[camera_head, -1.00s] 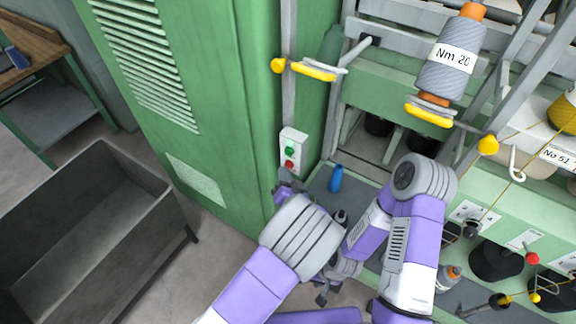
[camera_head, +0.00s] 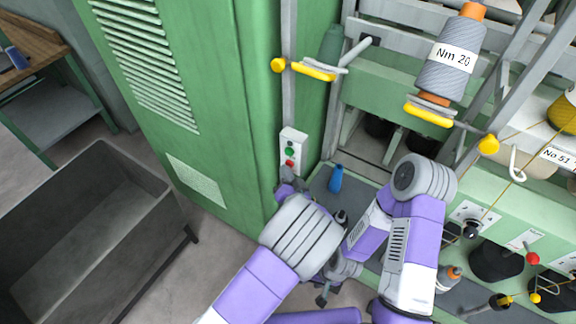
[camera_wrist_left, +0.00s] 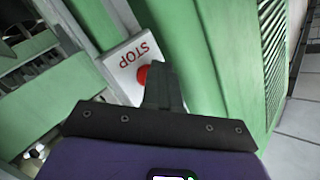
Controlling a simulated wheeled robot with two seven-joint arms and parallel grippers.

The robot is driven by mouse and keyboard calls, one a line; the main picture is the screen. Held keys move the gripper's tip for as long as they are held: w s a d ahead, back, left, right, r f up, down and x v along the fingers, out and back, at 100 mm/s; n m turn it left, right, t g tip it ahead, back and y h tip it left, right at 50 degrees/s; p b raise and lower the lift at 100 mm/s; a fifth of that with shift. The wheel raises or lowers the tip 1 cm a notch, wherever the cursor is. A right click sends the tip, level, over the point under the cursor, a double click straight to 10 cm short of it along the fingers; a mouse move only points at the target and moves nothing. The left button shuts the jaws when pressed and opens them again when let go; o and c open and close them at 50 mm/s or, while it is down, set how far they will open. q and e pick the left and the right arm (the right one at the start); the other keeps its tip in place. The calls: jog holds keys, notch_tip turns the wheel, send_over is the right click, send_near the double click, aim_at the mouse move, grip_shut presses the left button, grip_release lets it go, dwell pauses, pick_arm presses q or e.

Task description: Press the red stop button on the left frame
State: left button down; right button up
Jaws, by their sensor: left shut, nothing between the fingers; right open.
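The white switch box (camera_head: 301,139) is mounted on a post beside the green cabinet in the head view. It carries a green button (camera_head: 290,152) above a red stop button (camera_head: 290,163). My left gripper (camera_head: 287,178) is just below the red button. In the left wrist view the box reads STOP, and the red button (camera_wrist_left: 143,75) is partly hidden behind the shut, empty fingers (camera_wrist_left: 163,88). The fingertips look very near it; I cannot tell whether they touch. My right gripper (camera_head: 322,297) is lower, open and well away from the box.
The tall green cabinet (camera_head: 215,120) stands directly left of the box. A grey metal bin (camera_head: 90,225) is at the lower left. A blue bobbin (camera_head: 336,178) stands right of my left gripper. The spinning frame with a grey yarn cone (camera_head: 450,60) fills the right.

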dwell(0.5)
pick_arm(q)
jog(key=shift+s+a, duration=0.5)
jog(key=shift+s, duration=0.2)
jog(key=s+a, duration=0.1)
jog(key=s, duration=0.1)
jog(key=s+a, duration=0.2)
dwell(0.3)
dwell(0.7)
